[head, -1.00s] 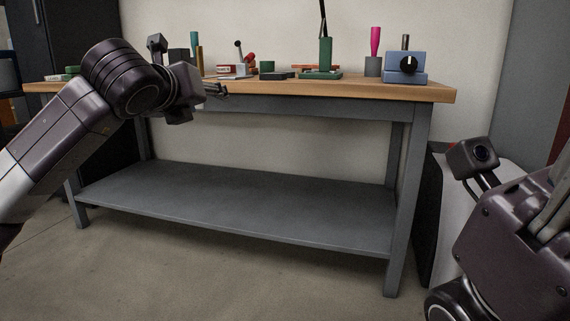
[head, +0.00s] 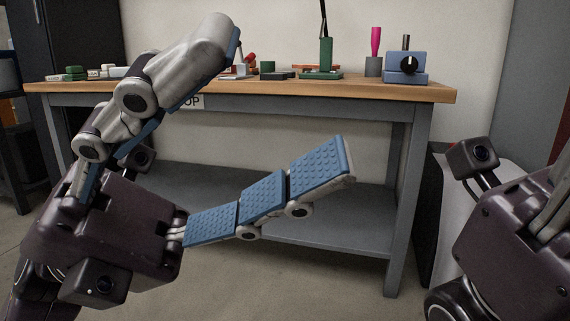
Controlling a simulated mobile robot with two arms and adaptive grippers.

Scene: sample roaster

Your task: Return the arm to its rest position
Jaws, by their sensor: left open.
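My left gripper (head: 285,108) fills the left and middle of the head view, close to the camera. Its fingers are spread wide apart, with blue ribbed pads, and nothing is between them. It is in front of the workbench (head: 300,93) and hides part of its left side and lower shelf.
On the bench top stand a blue box with a black dial (head: 405,66), a magenta-handled tool (head: 375,42), a green stand (head: 325,55) and small items. The grey lower shelf (head: 350,222) looks bare where visible. Floor shows in front.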

